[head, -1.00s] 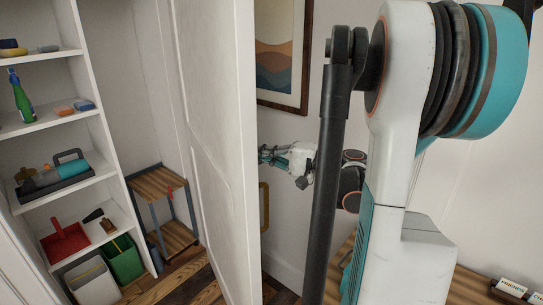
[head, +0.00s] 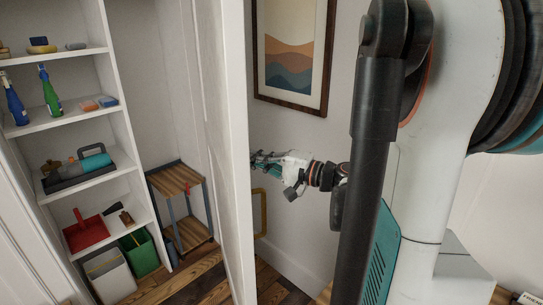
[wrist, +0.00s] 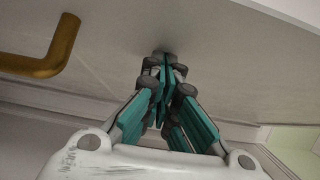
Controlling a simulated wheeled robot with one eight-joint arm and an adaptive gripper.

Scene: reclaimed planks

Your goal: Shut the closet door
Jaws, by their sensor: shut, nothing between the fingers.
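The closet door (head: 226,150) is white and stands open, seen almost edge-on in the head view. Its brass handle (head: 261,213) is on the right-hand face; the handle also shows in the wrist view (wrist: 45,60) at upper left. My gripper (head: 257,160) is shut and empty, above the handle on that same face. In the wrist view my gripper (wrist: 166,62) has its fingertips together at the door's surface (wrist: 230,60), touching it or very close. The fingertips are partly hidden by the door's edge in the head view.
The open closet holds shelves (head: 75,118) with bottles, a caddy and a red dustpan (head: 85,232), with bins below. A small wood-topped stand (head: 180,180) is inside, behind the door. A framed picture (head: 291,55) hangs on the wall right of the door.

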